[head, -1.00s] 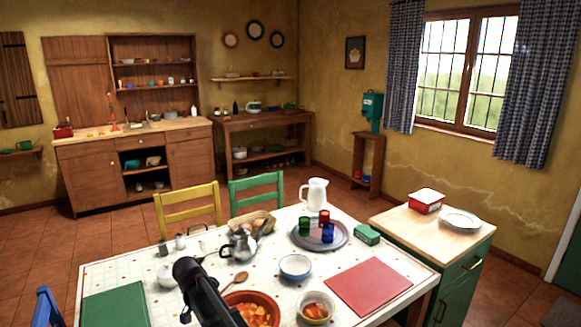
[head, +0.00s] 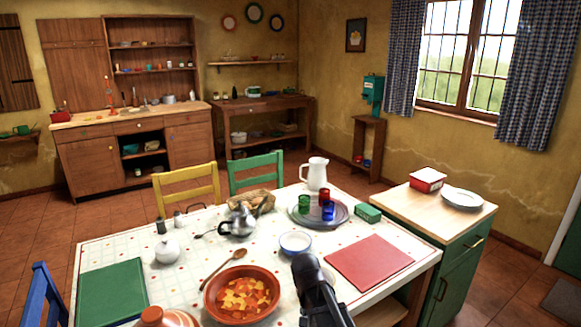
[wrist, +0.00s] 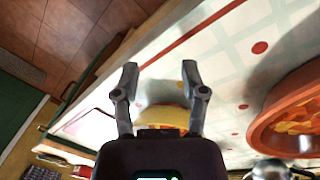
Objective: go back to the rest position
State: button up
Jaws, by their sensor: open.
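My gripper (wrist: 160,76) shows in the wrist view with its two fingers apart and nothing held between the tips. It is over the white patterned table (head: 180,225). A yellow bowl (wrist: 168,118) shows beyond the finger bases, partly hidden by the gripper. In the head view my dark arm stands over the table's front, right of the orange stew dish (head: 241,295), and covers most of a small bowl. The dish also shows at the right of the wrist view (wrist: 262,132). The fingertips cannot be made out in the head view.
A terracotta lid (head: 165,318) is at the table's front edge. A wooden spoon (head: 222,268), a blue-rimmed bowl (head: 296,243), a metal teapot (head: 238,222) and a tray with cups (head: 300,220) stand nearby. A red placemat (head: 368,262) lies right. A green cabinet (head: 455,275) stands beside the table.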

jog(key=s+d+f+n+y+b, duration=0.2)
jog(key=s+d+f+b, duration=0.15)
jog(key=s+d, duration=0.6)
notch_tip(320, 180, up, 14)
jog(key=w+d+p, duration=0.1)
jog(key=p, duration=1.4)
jog(key=shift+w+r, duration=0.2)
jog(key=shift+w, duration=0.1)
dwell(0.4)
